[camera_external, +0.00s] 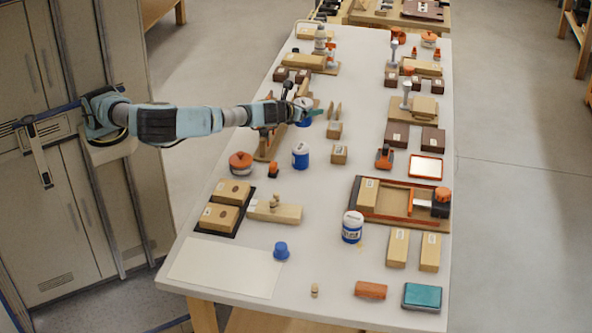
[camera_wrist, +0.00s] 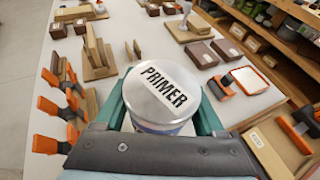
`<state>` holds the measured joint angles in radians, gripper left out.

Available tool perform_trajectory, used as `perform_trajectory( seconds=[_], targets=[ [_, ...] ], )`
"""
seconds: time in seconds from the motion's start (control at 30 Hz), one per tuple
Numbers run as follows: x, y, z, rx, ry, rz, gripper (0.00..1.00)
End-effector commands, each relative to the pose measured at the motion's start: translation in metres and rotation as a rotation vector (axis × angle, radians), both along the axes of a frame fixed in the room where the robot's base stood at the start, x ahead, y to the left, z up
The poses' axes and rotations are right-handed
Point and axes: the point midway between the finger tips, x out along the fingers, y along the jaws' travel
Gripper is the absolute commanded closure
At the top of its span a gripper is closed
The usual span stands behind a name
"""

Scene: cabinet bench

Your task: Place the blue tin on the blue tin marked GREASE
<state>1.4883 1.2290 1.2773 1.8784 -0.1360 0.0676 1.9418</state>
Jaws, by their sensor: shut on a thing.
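My gripper (camera_external: 310,112) is shut on a blue tin (camera_wrist: 162,92) with a white lid marked PRIMER. In the wrist view the teal fingers of my gripper (camera_wrist: 162,110) lie on both sides of the tin, and the lid faces the camera. In the external view the tin's blue body (camera_external: 304,122) shows below my gripper; whether it touches the bench is unclear. Two similar blue and white tins stand upright on the bench, one at the middle (camera_external: 300,156) and a larger-looking one nearer the front (camera_external: 352,228). Their lid markings are too small to read, so I cannot tell which says GREASE.
Wooden blocks (camera_external: 339,154), an orange-topped round thing (camera_external: 240,162) and a small orange piece (camera_external: 273,170) stand near the middle tin. A wooden tray (camera_external: 400,220) lies right of the front tin. A blue cap-like thing (camera_external: 281,250) sits by a bare white board (camera_external: 225,268).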

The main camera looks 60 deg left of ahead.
Motion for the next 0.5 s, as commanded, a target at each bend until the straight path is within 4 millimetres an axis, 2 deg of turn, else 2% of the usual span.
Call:
perform_trajectory(
  seconds=[0.13,0.3,0.5],
  targets=[
    [-0.002,0.012,-0.006,0.001,-0.002,0.035,1.0],
    [-0.002,0.013,-0.034,0.002,-0.003,0.036,1.0],
    [-0.002,0.013,-0.055,0.001,-0.002,0.037,1.0]
  ],
)
